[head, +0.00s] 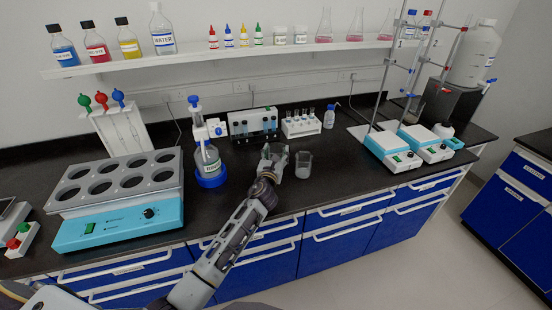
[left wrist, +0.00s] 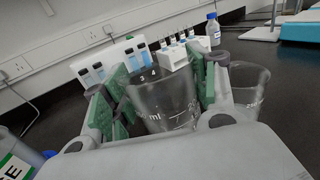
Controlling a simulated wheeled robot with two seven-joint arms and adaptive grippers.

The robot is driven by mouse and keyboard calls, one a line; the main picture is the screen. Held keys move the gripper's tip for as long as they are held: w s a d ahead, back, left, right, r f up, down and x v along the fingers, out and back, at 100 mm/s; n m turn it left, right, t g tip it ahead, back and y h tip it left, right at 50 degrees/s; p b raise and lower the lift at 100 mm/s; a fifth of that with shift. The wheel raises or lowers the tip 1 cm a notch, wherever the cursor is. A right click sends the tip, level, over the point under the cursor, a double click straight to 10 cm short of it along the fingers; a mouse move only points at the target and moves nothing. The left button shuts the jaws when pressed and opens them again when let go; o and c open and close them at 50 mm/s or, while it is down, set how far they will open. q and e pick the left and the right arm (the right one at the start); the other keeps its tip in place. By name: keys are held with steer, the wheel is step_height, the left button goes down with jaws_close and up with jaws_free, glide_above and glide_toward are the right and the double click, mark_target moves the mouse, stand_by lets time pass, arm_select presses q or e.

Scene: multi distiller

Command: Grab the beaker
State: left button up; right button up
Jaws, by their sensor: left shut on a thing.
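A clear glass beaker with white volume marks (left wrist: 165,105) is between the green-padded fingers of my left gripper (left wrist: 160,92) in the left wrist view. The fingers are shut on it, one on each side. In the head view my left gripper (head: 273,160) is over the black bench, and it mostly hides the held beaker. A second clear beaker (head: 303,165) stands on the bench just right of the gripper. It also shows in the left wrist view (left wrist: 252,88), behind the right finger. My right gripper is not in view.
A blue-based distiller bottle (head: 208,165) stands left of the gripper. A blue heating block (head: 118,200) is at left, hotplates (head: 395,150) at right. Bare bench lies between the second beaker and the hotplates.

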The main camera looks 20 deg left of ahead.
arm_select(q)
step_height(320, 180, up, 2)
steer(key=shift+r, duration=0.15)
steer(key=shift+r+p, duration=0.3)
steer(key=shift+r, duration=0.15)
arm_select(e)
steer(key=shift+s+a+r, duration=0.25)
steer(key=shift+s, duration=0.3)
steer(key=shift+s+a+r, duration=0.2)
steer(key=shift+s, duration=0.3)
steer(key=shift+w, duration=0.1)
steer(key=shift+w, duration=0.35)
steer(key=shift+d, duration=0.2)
